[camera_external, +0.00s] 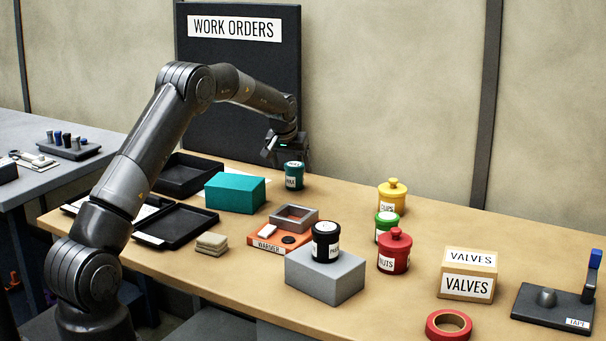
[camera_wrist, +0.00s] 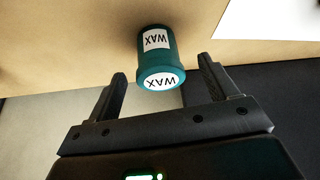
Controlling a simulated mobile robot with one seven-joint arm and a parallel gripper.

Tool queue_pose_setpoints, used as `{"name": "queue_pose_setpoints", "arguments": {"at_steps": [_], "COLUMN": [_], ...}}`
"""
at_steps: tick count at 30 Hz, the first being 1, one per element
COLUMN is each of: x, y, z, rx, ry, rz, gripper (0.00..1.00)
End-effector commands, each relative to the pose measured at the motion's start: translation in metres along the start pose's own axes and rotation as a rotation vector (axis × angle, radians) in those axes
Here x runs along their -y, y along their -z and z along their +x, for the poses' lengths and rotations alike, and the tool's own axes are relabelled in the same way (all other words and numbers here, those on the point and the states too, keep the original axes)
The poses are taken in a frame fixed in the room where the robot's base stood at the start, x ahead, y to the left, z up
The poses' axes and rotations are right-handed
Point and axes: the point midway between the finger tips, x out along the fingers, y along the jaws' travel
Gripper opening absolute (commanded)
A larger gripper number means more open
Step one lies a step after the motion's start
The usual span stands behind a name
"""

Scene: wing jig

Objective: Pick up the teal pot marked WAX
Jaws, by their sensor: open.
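The teal pot marked WAX (camera_external: 294,176) stands on the wooden table near its back edge, by the foot of the WORK ORDERS board. In the wrist view the teal pot (camera_wrist: 155,60) shows white WAX labels on its lid and side. My gripper (camera_external: 284,153) is just above and to the left of the pot in the external view. In the wrist view my gripper (camera_wrist: 162,88) is open, with one finger on each side of the pot's lid end in the picture. The jaws are empty. I cannot tell if a finger touches the pot.
A teal box (camera_external: 235,193) stands left of the pot, with black trays (camera_external: 188,176) beyond it. A grey open frame (camera_external: 294,218) and a grey block (camera_external: 325,275) bearing a black pot (camera_external: 326,242) are in front. Yellow (camera_external: 392,195), green and red pots (camera_external: 395,251) stand right.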

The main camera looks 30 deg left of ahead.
Motion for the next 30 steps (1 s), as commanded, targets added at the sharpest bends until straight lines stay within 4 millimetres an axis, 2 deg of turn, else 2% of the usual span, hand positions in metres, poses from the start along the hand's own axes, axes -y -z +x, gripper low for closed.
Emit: {"name": "queue_pose_setpoints", "arguments": {"at_steps": [9,19,30], "x": [-0.002,-0.002,-0.002], "y": [0.002,0.003,0.003], "z": [0.042,0.048,0.048], "rx": [0.003,0.000,0.000], "ry": [0.001,0.000,0.000], "rz": [0.000,0.000,0.000], "gripper": [0.79,0.79,0.49]}}
